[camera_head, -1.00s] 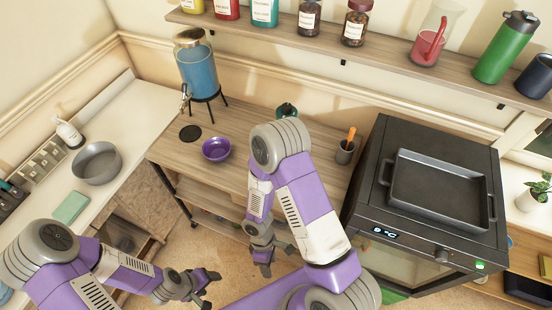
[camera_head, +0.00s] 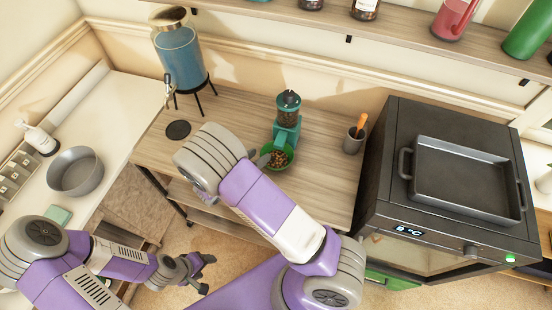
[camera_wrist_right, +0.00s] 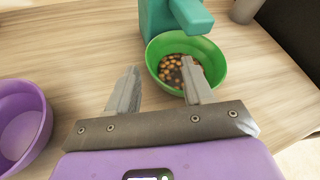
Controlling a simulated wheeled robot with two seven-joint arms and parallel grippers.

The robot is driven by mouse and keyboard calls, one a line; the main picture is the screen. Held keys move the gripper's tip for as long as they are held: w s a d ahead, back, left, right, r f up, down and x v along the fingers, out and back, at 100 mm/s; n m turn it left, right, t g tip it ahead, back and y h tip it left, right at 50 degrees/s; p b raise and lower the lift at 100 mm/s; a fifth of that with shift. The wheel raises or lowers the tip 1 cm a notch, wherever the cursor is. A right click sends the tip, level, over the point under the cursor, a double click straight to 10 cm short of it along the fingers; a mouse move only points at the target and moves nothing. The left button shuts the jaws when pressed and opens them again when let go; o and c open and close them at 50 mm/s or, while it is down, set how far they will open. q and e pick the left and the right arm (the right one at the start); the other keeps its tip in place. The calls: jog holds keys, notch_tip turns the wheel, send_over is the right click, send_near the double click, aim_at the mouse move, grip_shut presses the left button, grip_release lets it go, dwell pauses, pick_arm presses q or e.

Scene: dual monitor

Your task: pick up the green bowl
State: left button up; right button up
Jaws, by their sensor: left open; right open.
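The green bowl (camera_head: 285,164) stands on the wooden counter under the teal dispenser (camera_head: 288,125). It holds small brown round pieces. In the right wrist view, the bowl (camera_wrist_right: 212,82) is just beyond my right gripper (camera_wrist_right: 160,84), which is open and empty. Its right finger overlaps the bowl's near side in the picture, and its left finger is left of the bowl. I cannot tell whether a finger touches the rim. In the head view my right arm mostly hides that gripper. My left gripper (camera_head: 204,274) is open and empty, low in front of the counter.
A purple bowl (camera_wrist_right: 40,125) stands left of my right gripper; my arm hides it in the head view. A drink dispenser (camera_head: 180,58), a black disc (camera_head: 178,130) and a grey cup (camera_head: 353,142) share the counter. An oven (camera_head: 400,180) stands to the right.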

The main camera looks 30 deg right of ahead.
aim_at(271, 146)
jog(key=shift+w+d+f, duration=0.1)
jog(key=shift+d+f, duration=0.1)
jog(key=shift+d, duration=0.35)
jog(key=x, duration=0.2)
jog(key=b+x, duration=0.1)
jog(key=x, duration=0.2)
jog(key=shift+w+f, duration=0.2)
jog(key=shift+w, duration=0.2)
grip_shut()
